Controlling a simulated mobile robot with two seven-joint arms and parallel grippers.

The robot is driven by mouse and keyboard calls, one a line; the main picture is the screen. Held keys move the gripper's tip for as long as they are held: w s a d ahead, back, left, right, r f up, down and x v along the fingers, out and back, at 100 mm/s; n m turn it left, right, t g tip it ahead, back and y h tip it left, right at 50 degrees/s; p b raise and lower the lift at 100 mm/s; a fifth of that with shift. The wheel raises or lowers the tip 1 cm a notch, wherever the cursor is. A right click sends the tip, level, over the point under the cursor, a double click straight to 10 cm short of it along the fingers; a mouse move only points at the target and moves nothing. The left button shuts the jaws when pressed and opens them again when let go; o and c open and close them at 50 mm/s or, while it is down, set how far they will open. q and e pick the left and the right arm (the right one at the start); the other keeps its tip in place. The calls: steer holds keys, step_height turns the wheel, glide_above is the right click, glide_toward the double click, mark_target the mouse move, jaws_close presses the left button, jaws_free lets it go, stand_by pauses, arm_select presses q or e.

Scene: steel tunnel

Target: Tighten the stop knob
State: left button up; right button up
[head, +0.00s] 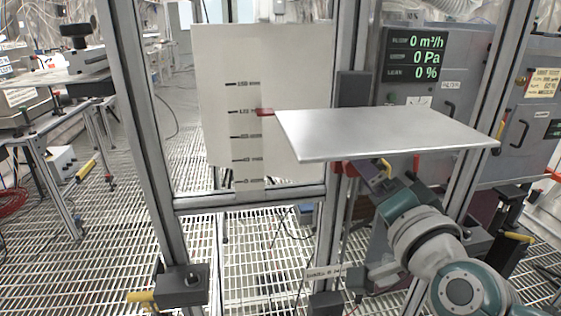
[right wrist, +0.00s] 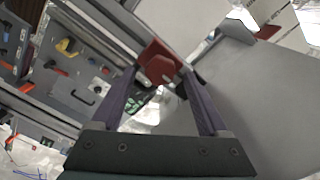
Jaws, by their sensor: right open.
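A red knob-like part (right wrist: 159,62) shows in the right wrist view, between and just beyond the fingertips of my right gripper (right wrist: 160,80). I take it for the stop knob. My right gripper is open, with its two dark purple fingers apart on either side of the part; I cannot tell whether either finger touches it. In the head view a red part (head: 345,168) shows below the flat grey plate (head: 390,133), by the upright post. My right arm comes in from the lower right, and its gripper is largely hidden below the plate. My left gripper is not in view.
A white scale board (head: 225,60) with a red pointer (head: 265,112) stands left of the plate. Metal posts (head: 140,130) frame the area. A grey cabinet with a display (head: 413,55) stands behind. A black block with a yellow handle (head: 182,285) is at lower left.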

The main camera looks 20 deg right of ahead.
steer(key=v, duration=0.9)
steer(key=shift+s, duration=0.3)
